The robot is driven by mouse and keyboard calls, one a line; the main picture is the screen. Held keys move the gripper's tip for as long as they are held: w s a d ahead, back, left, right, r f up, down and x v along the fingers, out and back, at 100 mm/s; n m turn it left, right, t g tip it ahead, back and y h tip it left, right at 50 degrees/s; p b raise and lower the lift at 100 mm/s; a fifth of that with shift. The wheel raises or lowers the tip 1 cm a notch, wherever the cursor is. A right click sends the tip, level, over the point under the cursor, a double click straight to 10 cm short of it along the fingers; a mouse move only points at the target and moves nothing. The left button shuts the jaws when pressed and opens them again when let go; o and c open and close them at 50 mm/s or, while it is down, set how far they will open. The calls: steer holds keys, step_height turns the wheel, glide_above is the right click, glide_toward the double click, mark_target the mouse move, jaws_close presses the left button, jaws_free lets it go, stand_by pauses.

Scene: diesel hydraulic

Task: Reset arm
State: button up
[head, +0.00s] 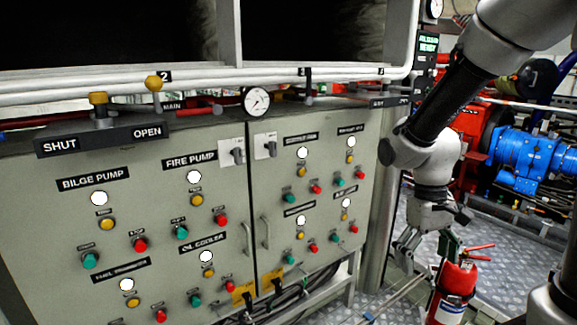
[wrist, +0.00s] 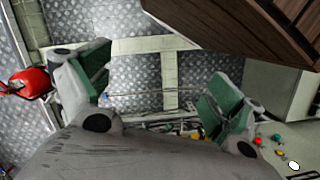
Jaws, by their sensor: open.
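My gripper (head: 426,245) hangs at the right of the head view, at the end of my arm, in front of the right side of the control panel (head: 140,235). Its fingers point down, above the walkway floor and beside a red fire extinguisher (head: 455,290). In the wrist view my gripper (wrist: 158,85) shows two green-padded fingers spread wide apart. Nothing is between them. The panel's buttons show at the lower right of that view, and the extinguisher (wrist: 30,82) at the left.
The panel carries several coloured buttons, white lamps and labels. A SHUT/OPEN valve lever (head: 100,105) and a pressure gauge (head: 256,101) sit along its top edge. Blue and red machinery (head: 525,150) stands behind at the right. Metal tread floor (head: 500,255) lies below.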

steer(key=s+d+r+m+t, duration=0.1)
steer(key=s+d+r+t, duration=0.2)
steer(key=r, duration=0.4)
steer(key=s+d+r+m+t, duration=0.1)
steer(key=s+d+r+t, duration=0.2)
steer(key=r, duration=0.5)
steer(key=s+d, duration=0.1)
steer(key=s, duration=0.1)
steer(key=shift+s+r+m+t+y, duration=0.15)
steer(key=shift+s+m+t+y, duration=0.15)
steer(key=shift+t, duration=0.1)
stand_by(0.5)
